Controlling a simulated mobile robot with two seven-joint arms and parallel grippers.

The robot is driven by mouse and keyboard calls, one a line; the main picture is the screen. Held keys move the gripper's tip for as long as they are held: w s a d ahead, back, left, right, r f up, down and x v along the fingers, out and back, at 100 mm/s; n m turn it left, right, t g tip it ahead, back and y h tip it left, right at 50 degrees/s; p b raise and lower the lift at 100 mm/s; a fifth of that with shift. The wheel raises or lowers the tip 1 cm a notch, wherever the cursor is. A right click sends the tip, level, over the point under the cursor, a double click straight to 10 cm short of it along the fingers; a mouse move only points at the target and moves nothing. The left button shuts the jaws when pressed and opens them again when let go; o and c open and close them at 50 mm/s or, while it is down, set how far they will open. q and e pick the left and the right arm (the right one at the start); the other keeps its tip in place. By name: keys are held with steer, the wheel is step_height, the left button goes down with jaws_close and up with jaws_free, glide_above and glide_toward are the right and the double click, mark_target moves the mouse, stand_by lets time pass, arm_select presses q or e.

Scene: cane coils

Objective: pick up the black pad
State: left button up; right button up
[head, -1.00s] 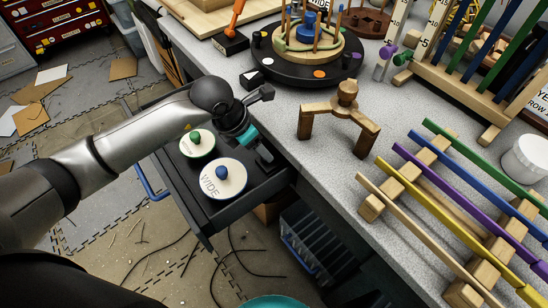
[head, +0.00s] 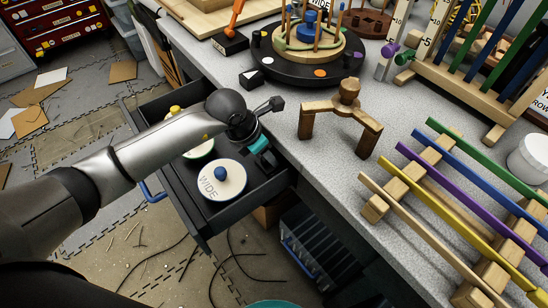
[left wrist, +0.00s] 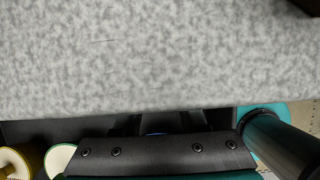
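A small flat black piece with a white mark (head: 252,78) lies on the grey bench top, left of the black round base; it may be the black pad, but I cannot be sure. My left gripper (head: 266,158) is over the right end of the open drawer, beside the bench edge, below and apart from that piece. Its fingers are dark against the drawer, so their opening is unclear. The left wrist view shows the bench top, a black screwed plate and teal parts, with no pad visible. My right gripper is in neither view.
The open black drawer (head: 206,226) holds a white disc marked WIDE (head: 221,181) and a green-rimmed disc (head: 203,151) partly behind my arm. A wooden three-legged stand (head: 345,108), a black round base with pegs (head: 318,72) and coloured bars (head: 462,188) occupy the bench.

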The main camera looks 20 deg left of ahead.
arm_select(q)
jaws_close()
stand_by(0.5)
steer(key=shift+a+r, duration=0.3)
steer(key=shift+r, duration=0.05)
steer(key=shift+a+r, duration=0.25)
steer(key=a+r+p, duration=0.1)
steer(key=a+r, duration=0.1)
steer(key=a, duration=0.2)
steer(key=s+a+r+p, duration=0.1)
steer(key=a+r, duration=0.1)
steer(key=a, duration=0.2)
steer(key=a+r+p, duration=0.1)
steer(key=a+r, duration=0.2)
steer(key=a, duration=0.1)
steer(key=shift+s+a, duration=0.35)
steer(key=shift+a, duration=0.05)
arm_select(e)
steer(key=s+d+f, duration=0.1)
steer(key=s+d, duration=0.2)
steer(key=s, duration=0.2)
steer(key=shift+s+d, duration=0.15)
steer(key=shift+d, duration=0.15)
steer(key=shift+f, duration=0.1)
